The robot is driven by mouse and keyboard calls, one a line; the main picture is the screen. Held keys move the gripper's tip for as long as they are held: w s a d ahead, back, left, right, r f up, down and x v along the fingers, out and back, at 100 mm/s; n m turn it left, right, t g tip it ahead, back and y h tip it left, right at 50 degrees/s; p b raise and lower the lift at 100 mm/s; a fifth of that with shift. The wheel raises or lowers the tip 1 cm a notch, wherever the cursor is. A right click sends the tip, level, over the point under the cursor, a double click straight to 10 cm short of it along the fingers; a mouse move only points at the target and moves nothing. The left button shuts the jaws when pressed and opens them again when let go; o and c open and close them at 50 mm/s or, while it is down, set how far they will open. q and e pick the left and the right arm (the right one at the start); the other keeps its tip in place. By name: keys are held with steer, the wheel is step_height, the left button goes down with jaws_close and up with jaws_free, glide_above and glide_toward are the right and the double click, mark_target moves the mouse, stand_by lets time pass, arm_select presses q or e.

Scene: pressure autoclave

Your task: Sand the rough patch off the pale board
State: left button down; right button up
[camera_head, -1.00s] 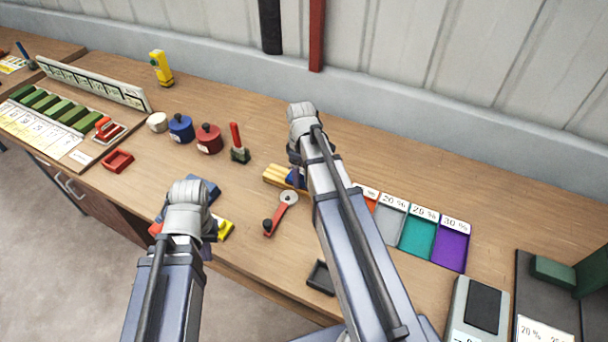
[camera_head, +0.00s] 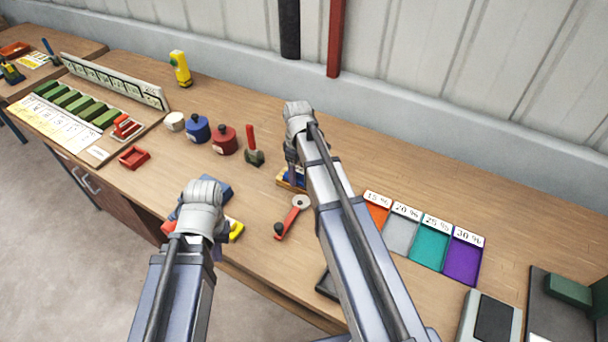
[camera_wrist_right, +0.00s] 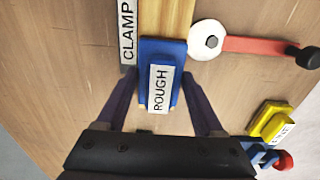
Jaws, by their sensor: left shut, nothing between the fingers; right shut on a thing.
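The pale board (camera_wrist_right: 165,17) lies on the bench in the right wrist view; in the head view only a small edge (camera_head: 287,184) shows beside my right arm. My right gripper (camera_wrist_right: 162,88) is shut on a blue block labelled ROUGH (camera_wrist_right: 160,52), which sits over the board. The block also shows in the head view (camera_head: 297,174). I cannot make out the rough patch. A grey strip marked CLAMP (camera_wrist_right: 128,35) runs along the board's side. My left gripper (camera_head: 212,248) is shut and empty at the bench's front; its fingers are mostly hidden.
A red lever with a pale disc (camera_head: 291,219) lies close to the board. A yellow block (camera_wrist_right: 271,122) is near the front edge. Red (camera_head: 224,140) and blue (camera_head: 197,129) pots stand behind. Coloured trays (camera_head: 430,240) lie to the right. Bare bench lies behind the board.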

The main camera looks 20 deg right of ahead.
steer(key=shift+w+a, duration=0.5)
steer(key=shift+w, duration=0.15)
step_height(320, 180, up, 6)
steer(key=p, duration=0.6)
step_height(320, 180, up, 3)
steer(key=p, duration=0.3)
steer(key=shift+r, duration=0.1)
steer(key=shift+s+d, duration=0.1)
steer(key=shift+s, duration=0.05)
stand_by(0.3)
